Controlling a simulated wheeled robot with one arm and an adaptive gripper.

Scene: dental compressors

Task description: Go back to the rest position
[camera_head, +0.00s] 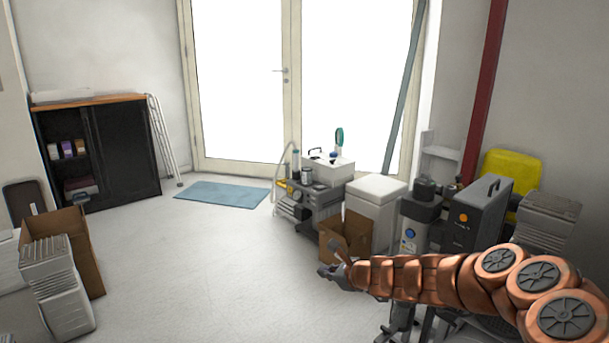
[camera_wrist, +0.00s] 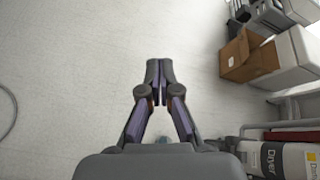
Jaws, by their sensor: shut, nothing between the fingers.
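My arm reaches in from the right side of the head view, stretched out to the left over the floor. My gripper (camera_head: 328,262) is at its left end, in front of an open cardboard box. In the wrist view my gripper (camera_wrist: 159,68) has its two fingertips together, with nothing between them. It hangs over bare floor (camera_wrist: 85,60), apart from everything around it.
The cardboard box (camera_head: 345,236) stands beside a white cabinet (camera_head: 375,207). Compressor units, including a dark grey one (camera_head: 477,214), crowd the right side. A black cabinet (camera_head: 122,150) and another open box (camera_head: 84,252) stand left. The middle floor is clear.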

